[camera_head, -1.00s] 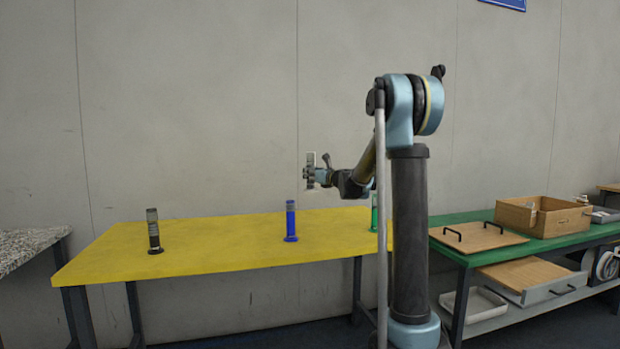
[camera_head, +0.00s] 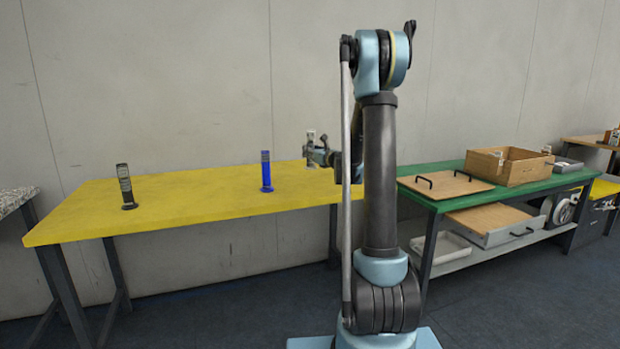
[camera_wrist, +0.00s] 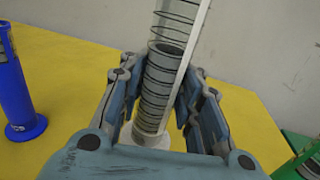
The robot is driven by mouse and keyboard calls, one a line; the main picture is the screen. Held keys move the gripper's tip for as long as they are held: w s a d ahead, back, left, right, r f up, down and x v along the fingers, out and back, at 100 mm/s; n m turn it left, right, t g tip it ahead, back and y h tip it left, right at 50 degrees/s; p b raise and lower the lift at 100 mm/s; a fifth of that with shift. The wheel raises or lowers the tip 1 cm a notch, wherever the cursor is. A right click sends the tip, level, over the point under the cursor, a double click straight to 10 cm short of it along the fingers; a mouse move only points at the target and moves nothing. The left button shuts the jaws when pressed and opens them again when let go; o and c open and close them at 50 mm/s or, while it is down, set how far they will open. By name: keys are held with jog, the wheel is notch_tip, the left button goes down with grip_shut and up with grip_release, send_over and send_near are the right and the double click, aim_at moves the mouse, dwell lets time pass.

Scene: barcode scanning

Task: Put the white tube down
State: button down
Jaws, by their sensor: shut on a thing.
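The white tube (camera_wrist: 174,45) stands upright in the wrist view, with a clear-white side, dark rings inside and a round white base (camera_wrist: 150,138). My gripper (camera_wrist: 160,100) is shut around its lower part, just above the base. In the head view the tube (camera_head: 310,138) and my gripper (camera_head: 318,155) are at the back right of the yellow table (camera_head: 200,205). Its lower end overlaps the tabletop there; I cannot tell whether the base touches it.
A blue tube (camera_head: 266,172) stands left of my gripper, and a black tube (camera_head: 125,186) farther left. Yellow surface between them is clear. A green table (camera_head: 420,192) to the right bears a wooden lid (camera_head: 447,185) and a wooden box (camera_head: 510,168).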

aim_at(310, 167)
jog(key=shift+f, duration=3.8)
jog(key=c, duration=1.2)
grip_release()
jog(key=shift+o, duration=0.2)
